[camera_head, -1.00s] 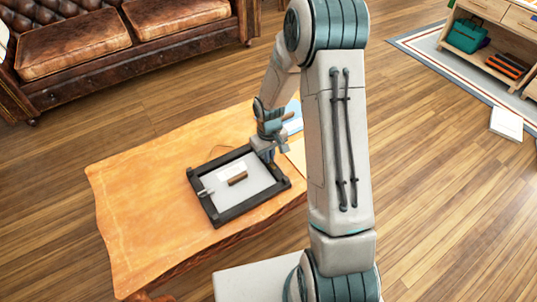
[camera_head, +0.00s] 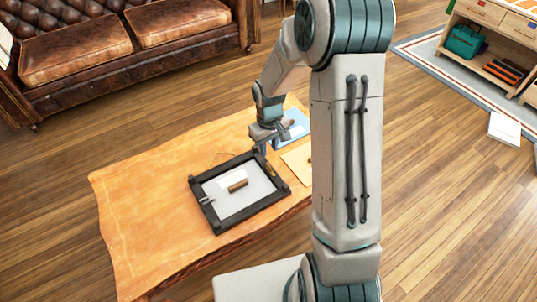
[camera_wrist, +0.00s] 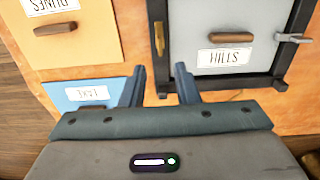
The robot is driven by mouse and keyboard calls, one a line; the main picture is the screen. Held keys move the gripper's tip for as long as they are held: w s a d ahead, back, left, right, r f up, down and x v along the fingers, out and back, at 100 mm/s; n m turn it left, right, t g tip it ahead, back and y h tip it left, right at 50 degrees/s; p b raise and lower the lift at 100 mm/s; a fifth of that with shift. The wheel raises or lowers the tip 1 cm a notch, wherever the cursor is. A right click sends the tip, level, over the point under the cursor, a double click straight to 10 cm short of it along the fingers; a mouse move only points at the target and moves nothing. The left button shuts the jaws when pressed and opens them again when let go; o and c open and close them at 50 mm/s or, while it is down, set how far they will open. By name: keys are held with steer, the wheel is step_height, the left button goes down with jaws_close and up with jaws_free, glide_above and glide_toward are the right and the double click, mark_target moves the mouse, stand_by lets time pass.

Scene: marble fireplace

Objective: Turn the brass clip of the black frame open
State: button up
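The black frame (camera_head: 211,219) lies flat on the wooden table, around a pale panel with a brown handle and a white label. In the wrist view, the frame (camera_wrist: 262,83) shows at the upper right, its label reading HILLS. The brass clip (camera_wrist: 159,39) lies lengthwise along the frame's left bar there. A silver clip (camera_wrist: 293,38) sticks out across the opposite bar. My gripper (camera_wrist: 161,78) is open, its two dark fingers apart with nothing between them, near the brass clip's end of the frame. In the head view, my gripper (camera_head: 263,148) is at the frame's far right corner.
A yellow panel (camera_wrist: 95,50) labelled DUNES and a blue panel (camera_wrist: 68,96) labelled LAKE lie beside the frame. The table (camera_head: 135,215) is clear to the frame's left. A brown leather sofa (camera_head: 110,60) stands behind, and a shelf (camera_head: 490,50) at right.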

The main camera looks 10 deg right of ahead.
step_height(320, 180, up, 5)
steer(key=shift+r+p, duration=0.2)
steer(key=shift+p, duration=0.25)
steer(key=s+r+m+t+p, duration=0.1)
steer(key=s+r+p, duration=0.5)
steer(key=r, duration=0.5)
steer(key=s+r+m+t+p, duration=0.1)
steer(key=s+r+p, duration=0.5)
steer(key=r, duration=0.5)
steer(key=s+r+m+p, duration=0.2)
steer(key=s+r+p, duration=0.4)
steer(key=r, duration=0.6)
steer(key=shift+s+t+p, duration=0.35)
steer(key=shift+s+t, duration=0.05)
steer(key=shift+s, duration=0.85)
steer(key=shift+d, duration=0.2)
